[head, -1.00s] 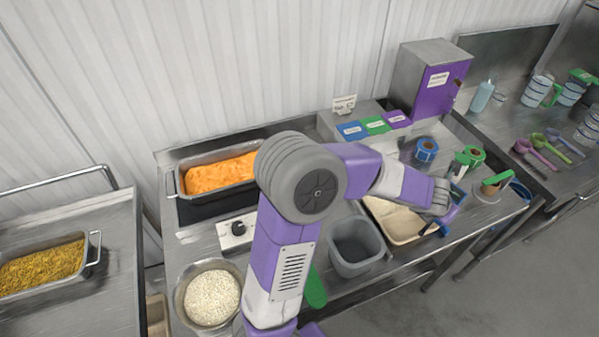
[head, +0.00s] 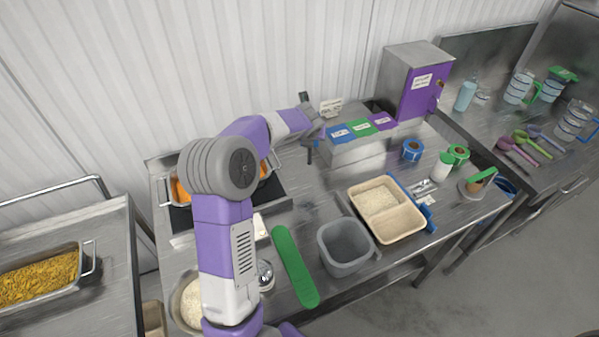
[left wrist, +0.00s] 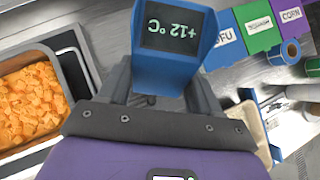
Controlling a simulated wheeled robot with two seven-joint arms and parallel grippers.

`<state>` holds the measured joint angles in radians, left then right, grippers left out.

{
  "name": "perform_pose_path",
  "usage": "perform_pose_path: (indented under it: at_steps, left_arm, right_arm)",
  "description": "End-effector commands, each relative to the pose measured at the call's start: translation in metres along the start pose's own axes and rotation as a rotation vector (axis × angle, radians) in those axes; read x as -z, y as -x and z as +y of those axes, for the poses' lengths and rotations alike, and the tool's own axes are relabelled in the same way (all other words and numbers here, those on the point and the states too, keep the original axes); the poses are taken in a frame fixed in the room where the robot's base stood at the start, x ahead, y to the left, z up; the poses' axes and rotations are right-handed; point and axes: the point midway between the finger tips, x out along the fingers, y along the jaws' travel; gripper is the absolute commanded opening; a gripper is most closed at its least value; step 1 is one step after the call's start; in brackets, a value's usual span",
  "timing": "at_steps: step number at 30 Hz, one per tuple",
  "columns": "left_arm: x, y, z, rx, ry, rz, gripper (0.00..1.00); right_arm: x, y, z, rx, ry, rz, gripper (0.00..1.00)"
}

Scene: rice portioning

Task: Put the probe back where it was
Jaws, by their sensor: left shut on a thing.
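The probe is a blue thermometer body (left wrist: 182,62) with a dark display reading +12 °C, upside down in the left wrist view. My left gripper (head: 311,128) is shut on it, with a finger on either side of the body. In the head view the gripper is left of the label box (head: 352,150), near the back of the steel table. Only small dark parts show around the fingers there, so the probe's tip and tilt are unclear. I cannot tell which spot is the probe's resting place. My right gripper is not in view.
A small white sign (head: 331,107) stands behind the label box. The orange food pan (left wrist: 58,60) is left of the gripper. A two-part beige tray (head: 408,222), a grey tub (head: 322,240) and a green strip (head: 283,250) lie in front. My arm hides part of the rice bowl (head: 180,312).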

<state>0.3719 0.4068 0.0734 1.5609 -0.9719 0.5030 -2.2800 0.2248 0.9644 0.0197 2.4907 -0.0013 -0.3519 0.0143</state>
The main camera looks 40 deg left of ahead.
Motion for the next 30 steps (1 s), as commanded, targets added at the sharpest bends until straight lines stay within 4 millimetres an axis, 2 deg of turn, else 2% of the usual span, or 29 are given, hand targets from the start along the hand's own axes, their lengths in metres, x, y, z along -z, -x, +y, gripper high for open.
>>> perform_pose_path:
  at_steps: [1,3,7,12,17,24,30]
  left_arm:
    - [-0.005,-0.002,0.013,-0.017,0.022,0.000,0.33]
    - [-0.009,-0.004,0.024,-0.030,0.041,0.001,0.33]
    - [-0.004,-0.015,0.033,-0.042,0.055,0.002,0.33]
    - [0.015,-0.038,0.034,-0.042,0.053,0.002,0.33]
    - [0.024,-0.048,0.034,-0.041,0.054,0.000,0.33]
    - [0.050,-0.078,0.035,-0.042,0.052,0.001,0.33]
    - [0.053,-0.083,0.035,-0.040,0.055,-0.001,0.33]
  right_arm:
    - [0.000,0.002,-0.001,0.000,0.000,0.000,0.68]
    - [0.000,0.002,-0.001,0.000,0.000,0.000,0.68]
    - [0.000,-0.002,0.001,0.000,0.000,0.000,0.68]
    - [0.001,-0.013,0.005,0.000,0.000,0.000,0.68]
    - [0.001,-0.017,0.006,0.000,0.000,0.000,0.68]
    - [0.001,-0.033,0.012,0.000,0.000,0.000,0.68]
    - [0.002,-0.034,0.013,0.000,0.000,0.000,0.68]
